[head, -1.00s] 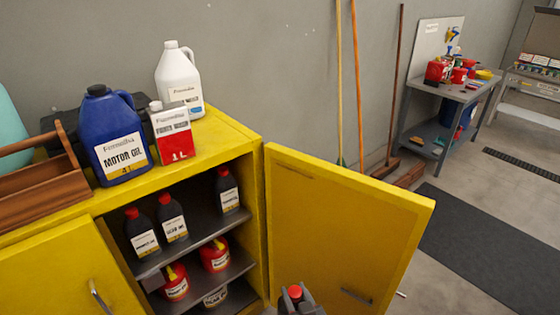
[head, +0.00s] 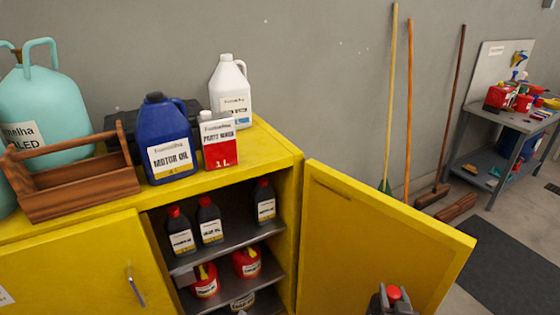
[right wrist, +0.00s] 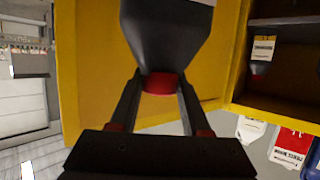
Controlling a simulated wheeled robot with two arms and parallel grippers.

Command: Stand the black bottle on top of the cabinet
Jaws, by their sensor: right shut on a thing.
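The yellow cabinet has a bare strip of its top (head: 268,148) at the right end. My right gripper (head: 394,299) is at the bottom of the head view, in front of the open cabinet door. It is shut on the neck of a black bottle, just under or at its red cap (head: 393,292). In the right wrist view, the black bottle (right wrist: 166,40) hangs between the fingers (right wrist: 160,100), its red cap toward the gripper. Most of the bottle is hidden in the head view. My left gripper is not in view.
On the cabinet top stand a blue motor oil jug (head: 168,135), a red-white can (head: 219,145), a white jug (head: 230,90), a wooden tool carrier (head: 75,190) and a teal tank (head: 55,110). The yellow door (head: 370,235) stands open. Several black bottles stand on the upper shelf (head: 225,245).

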